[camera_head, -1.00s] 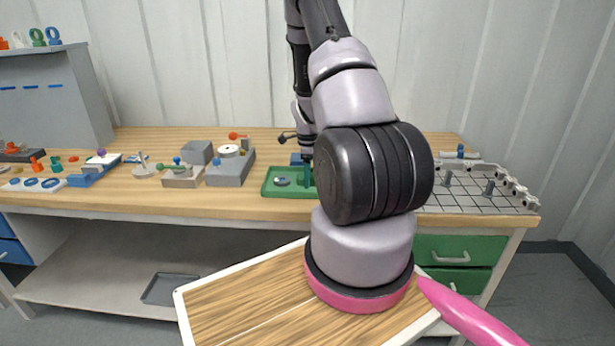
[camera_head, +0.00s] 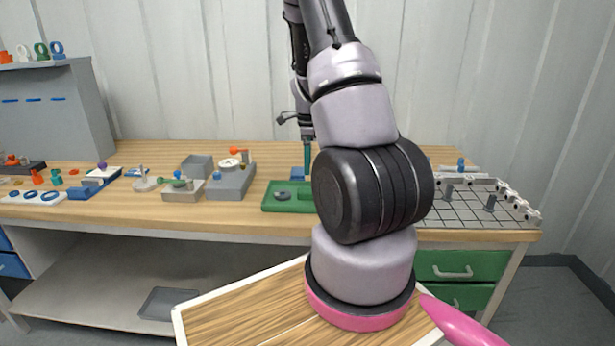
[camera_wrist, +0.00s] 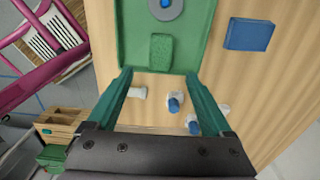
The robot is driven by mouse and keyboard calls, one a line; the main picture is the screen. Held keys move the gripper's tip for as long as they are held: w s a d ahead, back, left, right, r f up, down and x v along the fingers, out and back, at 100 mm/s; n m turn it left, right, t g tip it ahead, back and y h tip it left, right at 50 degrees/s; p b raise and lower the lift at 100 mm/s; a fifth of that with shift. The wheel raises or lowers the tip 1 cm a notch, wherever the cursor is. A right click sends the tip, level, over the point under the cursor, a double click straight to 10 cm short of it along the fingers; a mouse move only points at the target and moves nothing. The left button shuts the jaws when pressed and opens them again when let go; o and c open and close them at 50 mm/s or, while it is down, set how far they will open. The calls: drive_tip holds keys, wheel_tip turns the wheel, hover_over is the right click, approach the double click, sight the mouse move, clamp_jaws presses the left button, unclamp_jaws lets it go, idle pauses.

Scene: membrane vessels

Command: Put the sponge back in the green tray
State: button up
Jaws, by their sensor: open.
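The green tray (camera_wrist: 191,60) lies on the wooden bench; in the head view it (camera_head: 270,207) is partly hidden by my arm. A green textured block, which looks like the sponge (camera_wrist: 160,50), lies inside the tray near its near edge in the wrist view. A grey disc with a blue centre (camera_wrist: 166,4) is farther in the tray. My gripper (camera_wrist: 161,76) is open with teal fingers spread and nothing between them. It is above the tray, apart from the sponge; one finger (camera_head: 307,158) shows in the head view. I cannot make out the sponge in the head view.
A blue block (camera_wrist: 249,34) lies on the bench right of the tray. White parts with blue tips (camera_wrist: 174,102) are by the near tray edge in the wrist view. Grey fixtures (camera_head: 230,182) stand left of the tray, and a gridded plate (camera_head: 470,208) is at right.

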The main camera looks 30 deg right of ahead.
drive_tip(key=s+a+r+n+t, duration=0.1)
drive_tip(key=s+a+r+n, duration=0.2)
drive_tip(key=r, duration=0.4)
drive_tip(key=a+r+n+t+y, duration=0.1)
drive_tip(key=a+r+n, duration=0.2)
drive_tip(key=a+r, duration=0.3)
drive_tip(key=s+a+r+n+t, duration=0.1)
drive_tip(key=s+a+r+n, duration=0.15)
drive_tip(key=r, duration=0.55)
drive_tip(key=s+a+r+n+t, duration=0.2)
drive_tip(key=s+a+r+n, duration=0.3)
drive_tip(key=s, duration=0.3)
drive_tip(key=s+a+r+n+t+y, duration=0.1)
drive_tip(key=s+a+r+n+t, duration=0.1)
drive_tip(key=s+a+r+n, duration=0.2)
drive_tip(key=s+r+n, duration=0.2)
drive_tip(key=s+n, duration=0.1)
drive_tip(key=shift+s+a, duration=0.35)
drive_tip(key=shift+s, duration=0.05)
